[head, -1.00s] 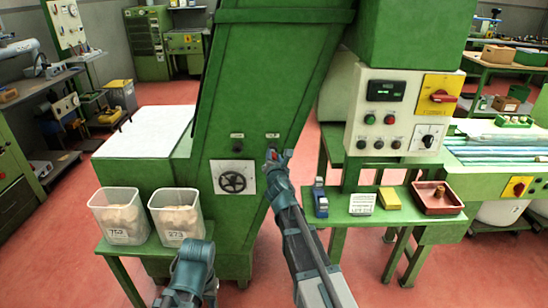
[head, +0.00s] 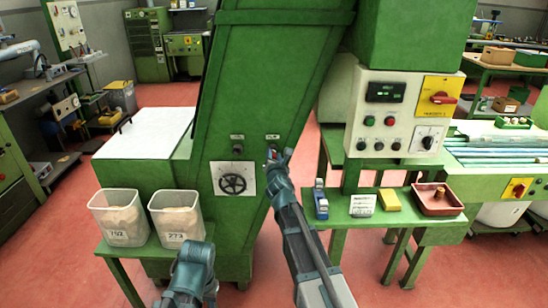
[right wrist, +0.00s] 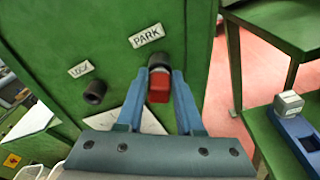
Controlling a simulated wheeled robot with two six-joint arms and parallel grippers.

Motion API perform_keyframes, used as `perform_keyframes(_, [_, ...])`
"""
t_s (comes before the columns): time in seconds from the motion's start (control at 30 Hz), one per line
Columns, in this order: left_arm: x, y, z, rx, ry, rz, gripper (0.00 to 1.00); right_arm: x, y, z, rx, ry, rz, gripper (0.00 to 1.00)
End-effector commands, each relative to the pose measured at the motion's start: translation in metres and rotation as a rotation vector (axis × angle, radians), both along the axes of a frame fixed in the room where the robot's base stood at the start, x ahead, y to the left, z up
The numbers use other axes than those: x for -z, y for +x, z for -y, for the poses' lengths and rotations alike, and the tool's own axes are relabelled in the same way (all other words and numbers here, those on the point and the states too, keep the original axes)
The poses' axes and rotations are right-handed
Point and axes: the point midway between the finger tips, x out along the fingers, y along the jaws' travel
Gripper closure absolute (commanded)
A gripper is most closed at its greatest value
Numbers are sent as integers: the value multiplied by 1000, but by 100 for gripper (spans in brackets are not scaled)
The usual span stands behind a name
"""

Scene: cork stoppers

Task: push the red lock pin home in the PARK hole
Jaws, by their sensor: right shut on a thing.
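The red lock pin (right wrist: 159,86) is between the two fingers of my right gripper (right wrist: 158,98), which is shut on it. The pin's far end meets the dark round collar of the PARK hole (right wrist: 159,61), under the PARK label (right wrist: 149,36). The fingers hide part of the pin, and I cannot tell how deep it sits. The LOCK hole (right wrist: 95,92) is empty, to the left. In the head view my right gripper (head: 277,157) is at the green machine's sloped front, just below the PARK label (head: 272,136). My left gripper is not visible, only a link of that arm.
A black handwheel on a white plate (head: 249,167) is below the holes. Two clear bins of corks (head: 115,226) stand at left. At right a green side table holds a blue tool (head: 320,203), a yellow block (head: 389,199) and a red tray (head: 437,210).

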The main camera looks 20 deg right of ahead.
Motion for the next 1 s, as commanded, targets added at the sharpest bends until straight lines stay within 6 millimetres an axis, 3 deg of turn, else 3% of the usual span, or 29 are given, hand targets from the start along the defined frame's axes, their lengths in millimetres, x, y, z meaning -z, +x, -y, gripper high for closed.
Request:
perform_keyframes(0.57, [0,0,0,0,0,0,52,0,8,2,0,0,0,100])
perform_keyframes(0.6, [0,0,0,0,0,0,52,0,8,2,0,0,0,59])
perform_keyframes(0.7, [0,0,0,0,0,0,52,0,8,2,0,0,0,41])
perform_keyframes(0.77, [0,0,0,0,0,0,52,0,8,2,0,0,0,30])
perform_keyframes(1.0, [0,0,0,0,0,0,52,0,8,2,0,0,0,29])
